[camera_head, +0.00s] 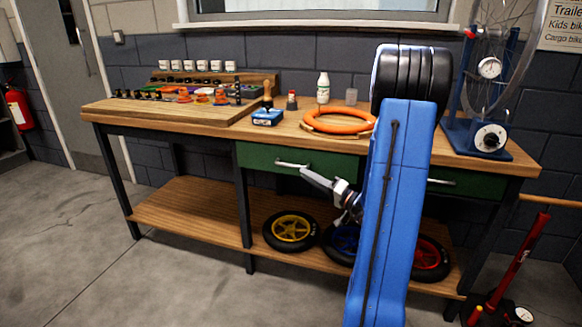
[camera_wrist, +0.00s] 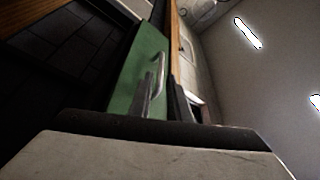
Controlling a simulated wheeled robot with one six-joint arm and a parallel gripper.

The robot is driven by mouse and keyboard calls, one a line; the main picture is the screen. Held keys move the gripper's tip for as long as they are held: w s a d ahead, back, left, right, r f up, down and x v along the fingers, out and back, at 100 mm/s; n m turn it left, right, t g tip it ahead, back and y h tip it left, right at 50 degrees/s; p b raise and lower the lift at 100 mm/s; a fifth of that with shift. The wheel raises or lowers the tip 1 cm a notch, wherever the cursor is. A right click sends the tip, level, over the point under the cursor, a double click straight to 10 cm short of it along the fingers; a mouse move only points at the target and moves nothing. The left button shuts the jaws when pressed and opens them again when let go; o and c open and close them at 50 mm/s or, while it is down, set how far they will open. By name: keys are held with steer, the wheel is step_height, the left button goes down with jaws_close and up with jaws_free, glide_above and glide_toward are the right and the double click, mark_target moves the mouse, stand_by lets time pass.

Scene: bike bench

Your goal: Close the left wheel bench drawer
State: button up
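The left wheel bench drawer (camera_head: 255,156) has a green front under the wooden bench top. It looks about level with the bench front; I cannot tell whether a small gap remains. Its metal bar handle (camera_head: 290,164) is at its middle. My gripper (camera_head: 307,173) is just below and in front of the handle's right end, with its pale finger pointing left. In the wrist view the green drawer front (camera_wrist: 136,68) and the handle (camera_wrist: 161,66) lie just beyond my gripper. Contact is unclear, and I cannot make out the finger gap.
The right green drawer (camera_head: 455,182) is partly hidden behind my blue arm. An orange ring (camera_head: 338,121), a blue box (camera_head: 268,117) and a white bottle (camera_head: 323,88) stand on the bench top. Wheels (camera_head: 291,231) lie on the lower shelf. The floor at front left is clear.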

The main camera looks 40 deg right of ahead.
mark_target(291, 166)
steer(key=x, duration=0.8)
steer(key=shift+c, duration=0.7)
jaws_close()
